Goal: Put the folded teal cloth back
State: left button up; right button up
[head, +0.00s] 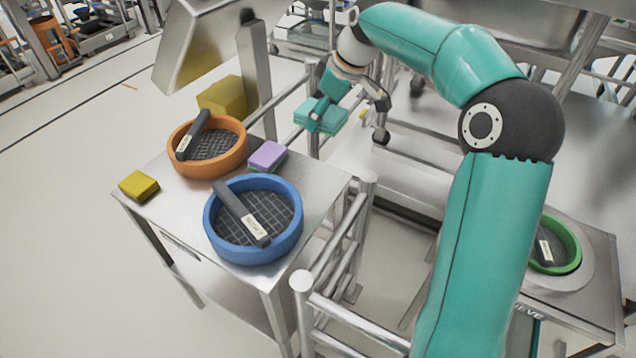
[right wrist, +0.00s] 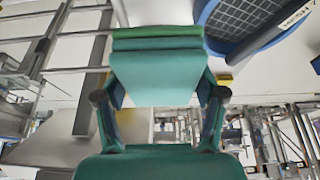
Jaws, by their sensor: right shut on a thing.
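The folded teal cloth (head: 318,116) is a small thick block with a green layer, also seen large in the right wrist view (right wrist: 155,75). My right gripper (head: 328,103) is shut on it; in the right wrist view its two fingers (right wrist: 158,97) press on the cloth's two sides. In the head view the cloth is held up in the air, past the back right of the small steel table (head: 183,218), near its rails. My left gripper is not in view.
On the table are an orange round sieve (head: 237,160), a blue round sieve (head: 296,225), a folded purple cloth (head: 267,155) and a folded yellow cloth (head: 139,186). Metal rails (head: 330,258) run along the table's right side. A green sieve (head: 574,243) stands at the right.

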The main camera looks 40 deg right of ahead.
aim_at(318, 182)
notch_tip(318, 182, down, 19)
jog(key=shift+r+b, duration=0.1)
jog(key=shift+b, duration=0.85)
jog(key=o, duration=1.1)
jog(key=v, duration=1.2)
jog(key=shift+d, duration=0.1)
